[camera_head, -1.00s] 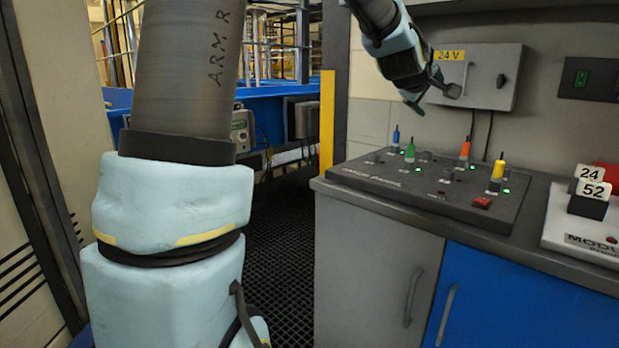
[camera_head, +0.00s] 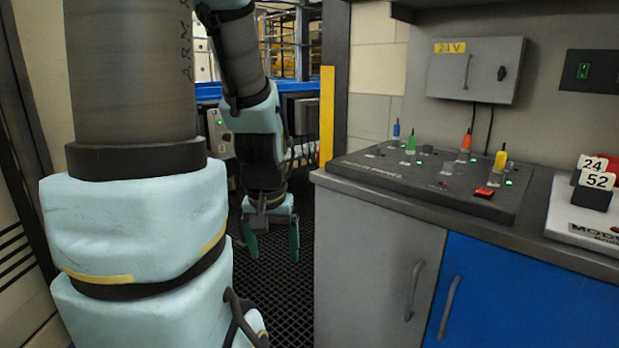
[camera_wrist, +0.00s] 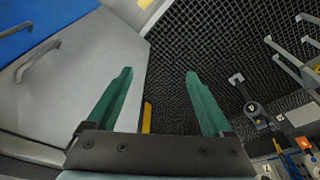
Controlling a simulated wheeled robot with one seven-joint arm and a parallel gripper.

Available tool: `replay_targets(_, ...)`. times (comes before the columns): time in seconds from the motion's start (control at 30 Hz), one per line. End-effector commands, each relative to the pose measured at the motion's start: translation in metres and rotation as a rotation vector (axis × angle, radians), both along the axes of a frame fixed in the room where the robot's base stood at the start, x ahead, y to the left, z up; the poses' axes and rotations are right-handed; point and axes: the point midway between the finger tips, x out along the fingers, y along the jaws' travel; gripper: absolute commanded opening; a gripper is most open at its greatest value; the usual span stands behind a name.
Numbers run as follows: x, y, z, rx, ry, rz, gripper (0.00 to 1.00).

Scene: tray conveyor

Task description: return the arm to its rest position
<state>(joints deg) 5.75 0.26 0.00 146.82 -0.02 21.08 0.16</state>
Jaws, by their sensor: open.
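My gripper (camera_head: 272,246) hangs pointing down over the dark grated floor, left of the grey cabinet door in the head view. Its two green fingers are spread apart with nothing between them. In the wrist view my gripper (camera_wrist: 158,88) is also open and empty, with floor grating and the cabinet's edge beyond the fingers. My arm is folded down close beside my own column.
The bench (camera_head: 535,236) with a grey door and a blue door stands to the right. On it are a control panel (camera_head: 400,190) with coloured plugs and number blocks (camera_head: 592,191). The grated floor (camera_head: 290,300) is clear.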

Motion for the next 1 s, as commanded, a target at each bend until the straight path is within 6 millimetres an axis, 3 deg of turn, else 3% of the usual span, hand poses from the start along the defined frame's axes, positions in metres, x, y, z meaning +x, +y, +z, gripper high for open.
replay_targets(0.03, -0.001, 0.0, -0.018, 0.0, 0.006, 0.001, 0.85)
replay_targets(0.1, -0.003, -0.001, -0.027, 0.0, 0.014, 0.001, 0.85)
replay_targets(0.67, -0.013, -0.002, -0.089, 0.003, 0.068, 0.002, 0.85)
replay_targets(1.0, -0.013, -0.002, -0.045, 0.003, 0.068, 0.003, 0.85)
